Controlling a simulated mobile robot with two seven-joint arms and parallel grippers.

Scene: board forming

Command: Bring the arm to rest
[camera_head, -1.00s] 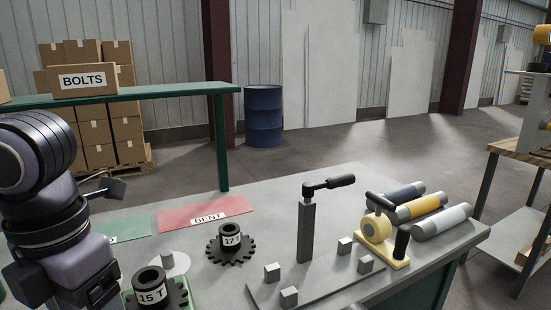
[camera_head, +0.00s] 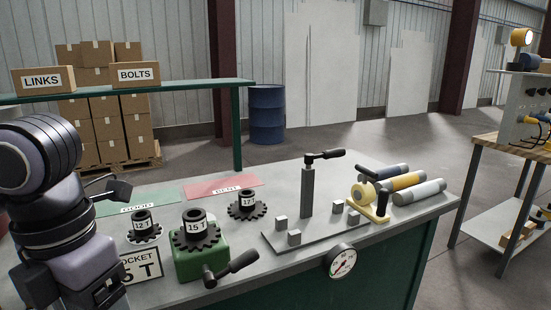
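My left arm (camera_head: 45,205) fills the left edge of the head view, folded, with dark blocks at its lower end by the bottom edge. No clear pair of fingertips shows there, so I cannot tell whether the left gripper is open or shut. No part of the arm is seen holding anything. My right arm and gripper are out of view.
The table (camera_head: 420,215) holds a 12 T gear (camera_head: 144,226), a 15 T gear (camera_head: 197,229) on a green block (camera_head: 205,262), a 17 T gear (camera_head: 247,204), a post with a black handle (camera_head: 308,190), rollers (camera_head: 420,191) and a gauge (camera_head: 341,260). A shelf (camera_head: 190,88) stands behind.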

